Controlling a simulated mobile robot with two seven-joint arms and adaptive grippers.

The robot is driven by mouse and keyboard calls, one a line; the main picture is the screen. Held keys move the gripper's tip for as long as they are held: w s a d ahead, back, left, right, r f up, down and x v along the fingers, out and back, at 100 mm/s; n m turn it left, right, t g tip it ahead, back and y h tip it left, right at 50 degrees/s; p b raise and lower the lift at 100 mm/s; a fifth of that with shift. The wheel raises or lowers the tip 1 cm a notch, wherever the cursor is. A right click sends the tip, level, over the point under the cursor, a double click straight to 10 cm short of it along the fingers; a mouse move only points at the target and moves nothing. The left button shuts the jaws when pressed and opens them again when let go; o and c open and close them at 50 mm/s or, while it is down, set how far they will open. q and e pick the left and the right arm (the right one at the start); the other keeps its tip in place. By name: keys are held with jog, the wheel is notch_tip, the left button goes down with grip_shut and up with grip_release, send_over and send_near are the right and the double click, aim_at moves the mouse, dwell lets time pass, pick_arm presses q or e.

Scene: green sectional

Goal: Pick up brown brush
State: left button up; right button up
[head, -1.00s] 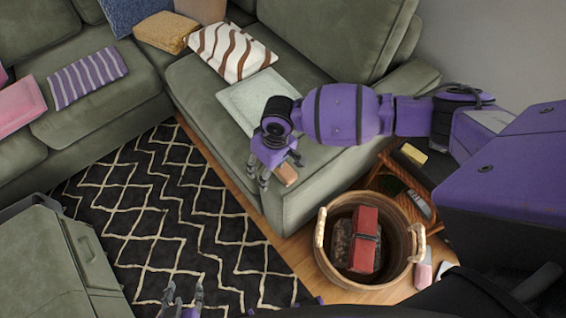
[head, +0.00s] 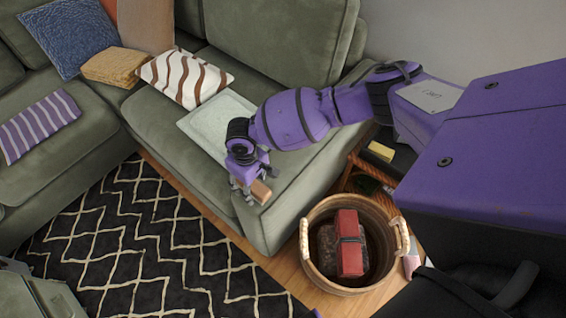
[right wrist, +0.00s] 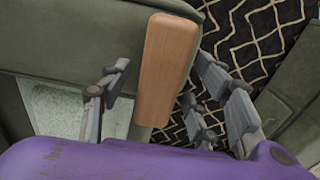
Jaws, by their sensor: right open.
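The brown brush (head: 261,192) shows as a small wooden block at the front edge of the green sofa seat in the head view. In the right wrist view its smooth, light-brown top (right wrist: 166,68) is large and runs lengthwise between my fingers. My right gripper (head: 248,188) is pointed down at the brush; in the right wrist view its fingers (right wrist: 165,85) are apart on either side of it. Whether they touch it is hidden, and so is the brush's underside. My left gripper is out of view.
A wicker basket (head: 307,262) with a red-and-dark item (head: 349,240) stands on the floor right of the sofa. A side table holds a yellow item (head: 381,151). A pale green cushion (head: 200,122) and a striped cushion (head: 184,78) lie on the sofa. A patterned rug (head: 130,240) covers the floor.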

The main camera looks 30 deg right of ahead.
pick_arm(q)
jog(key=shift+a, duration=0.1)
pick_arm(e)
jog(key=shift+w+r, duration=0.1)
jog(key=shift+r, duration=0.05)
jog(key=c, duration=1.3)
jog(key=shift+r, duration=0.5)
notch_tip(320, 180, up, 2)
jog(key=shift+w+r+p, duration=0.1)
jog(key=shift+r+p, duration=0.15)
jog(key=shift+p, duration=0.05)
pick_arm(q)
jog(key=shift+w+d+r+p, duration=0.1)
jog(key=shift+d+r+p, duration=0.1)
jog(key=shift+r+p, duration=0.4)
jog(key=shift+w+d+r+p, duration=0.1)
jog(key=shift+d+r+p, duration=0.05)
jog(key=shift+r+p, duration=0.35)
pick_arm(e)
jog(key=s+a+r, duration=0.7)
jog(key=s+r, duration=0.2)
jog(key=s, duration=0.3)
jog(key=shift+s+r, duration=0.15)
jog(key=shift+r, duration=0.15)
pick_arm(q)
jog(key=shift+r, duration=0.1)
pick_arm(e)
jog(key=shift+a, duration=0.1)
